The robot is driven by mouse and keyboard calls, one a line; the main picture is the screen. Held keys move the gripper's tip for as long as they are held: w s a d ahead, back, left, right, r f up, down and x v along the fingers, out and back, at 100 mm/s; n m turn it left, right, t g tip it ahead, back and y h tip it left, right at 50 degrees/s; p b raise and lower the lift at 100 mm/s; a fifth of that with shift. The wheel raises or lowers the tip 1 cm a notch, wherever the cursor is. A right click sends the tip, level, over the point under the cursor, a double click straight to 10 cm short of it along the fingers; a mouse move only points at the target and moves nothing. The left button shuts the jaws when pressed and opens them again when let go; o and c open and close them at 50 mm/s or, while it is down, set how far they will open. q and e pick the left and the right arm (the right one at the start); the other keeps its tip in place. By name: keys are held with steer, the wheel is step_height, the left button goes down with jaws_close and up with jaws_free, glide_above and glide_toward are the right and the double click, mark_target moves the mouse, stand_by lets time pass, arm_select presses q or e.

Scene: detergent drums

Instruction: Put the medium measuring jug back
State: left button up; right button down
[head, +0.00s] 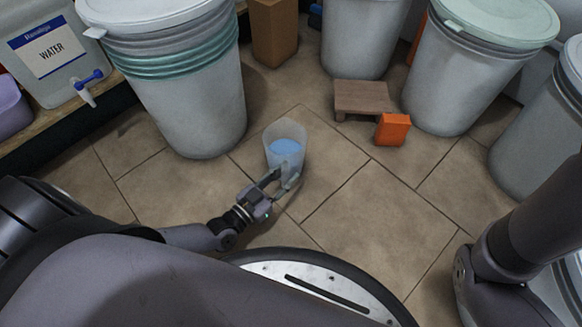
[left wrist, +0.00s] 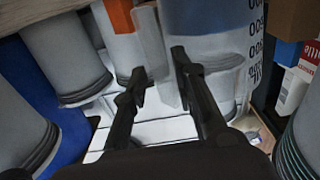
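The measuring jug (head: 285,152) is clear, with a light blue patch inside it, and looks upright in the middle of the head view. In the left wrist view the jug (left wrist: 212,35) has dark numbers down its side. My left gripper (head: 281,181) is at the jug's near side, low down. I cannot tell whether the jug's base touches the floor. My right gripper is not seen.
Large grey drums (head: 190,95) stand around, others at the back (head: 362,35) and right (head: 470,75). A small brown stool (head: 362,97) and an orange box (head: 393,129) stand behind right. A water container (head: 60,55) sits on a shelf at left. Tiled floor (head: 370,215) is clear to the right.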

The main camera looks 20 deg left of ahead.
arm_select(q)
steer(key=o, duration=1.8)
steer(key=v, duration=1.2)
steer(key=shift+r, duration=0.1)
steer(key=shift+c, duration=0.4)
jaws_close()
stand_by(0.4)
steer(key=shift+w+r, duration=0.1)
stand_by(1.2)
